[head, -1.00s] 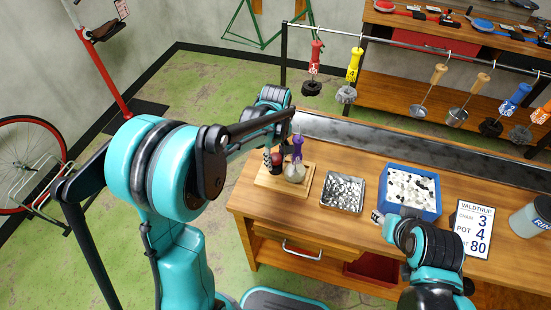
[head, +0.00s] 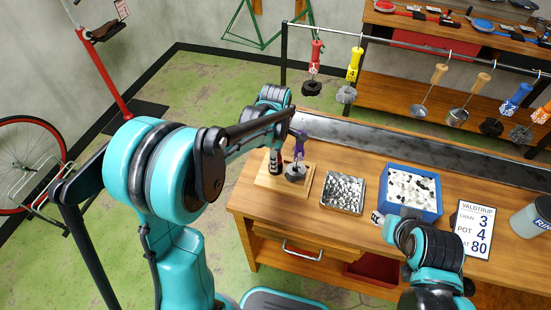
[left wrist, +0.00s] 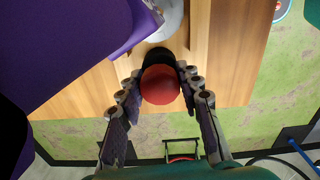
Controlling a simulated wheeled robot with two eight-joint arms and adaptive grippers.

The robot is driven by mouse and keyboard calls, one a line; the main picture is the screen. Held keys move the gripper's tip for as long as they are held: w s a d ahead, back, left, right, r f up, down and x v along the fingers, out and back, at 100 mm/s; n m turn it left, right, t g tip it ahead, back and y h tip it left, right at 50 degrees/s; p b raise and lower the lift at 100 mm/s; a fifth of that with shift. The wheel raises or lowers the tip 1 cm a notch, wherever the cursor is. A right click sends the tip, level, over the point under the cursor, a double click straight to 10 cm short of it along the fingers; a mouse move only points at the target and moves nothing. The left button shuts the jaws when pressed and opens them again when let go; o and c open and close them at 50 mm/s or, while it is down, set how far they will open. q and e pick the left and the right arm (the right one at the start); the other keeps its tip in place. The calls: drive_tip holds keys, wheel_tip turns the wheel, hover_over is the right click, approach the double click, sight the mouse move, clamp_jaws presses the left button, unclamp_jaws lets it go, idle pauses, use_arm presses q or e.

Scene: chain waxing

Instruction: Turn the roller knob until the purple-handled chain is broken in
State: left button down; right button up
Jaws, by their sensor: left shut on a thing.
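The red roller knob (left wrist: 160,86) sits between the fingers of my left gripper (left wrist: 158,76) in the left wrist view; the gripper is shut on it. In the head view my left gripper (head: 275,163) is at the wooden board (head: 268,184) on the bench's left end. The purple handle (head: 299,142) stands beside it, with a dark grey chain bundle (head: 296,173) at its lower end. The purple handle also fills the upper left of the left wrist view (left wrist: 65,45). My right gripper (head: 378,218) hangs near the blue bin; its fingers are too small to read.
A metal tray of shiny pieces (head: 343,194) and a blue bin of white pieces (head: 412,191) stand on the bench. A sign (head: 474,228) and a jar (head: 530,217) are at the right. A rail (head: 400,42) with hanging tools is behind.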

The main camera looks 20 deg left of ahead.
use_arm(q)
drive_tip(key=n, duration=0.7)
drive_tip(key=c, duration=1)
unclamp_jaws()
drive_tip(key=shift+o, duration=0.2)
wheel_tip(320, 180, up, 10)
drive_tip(key=p, duration=0.7)
drive_tip(key=shift+r, duration=0.1)
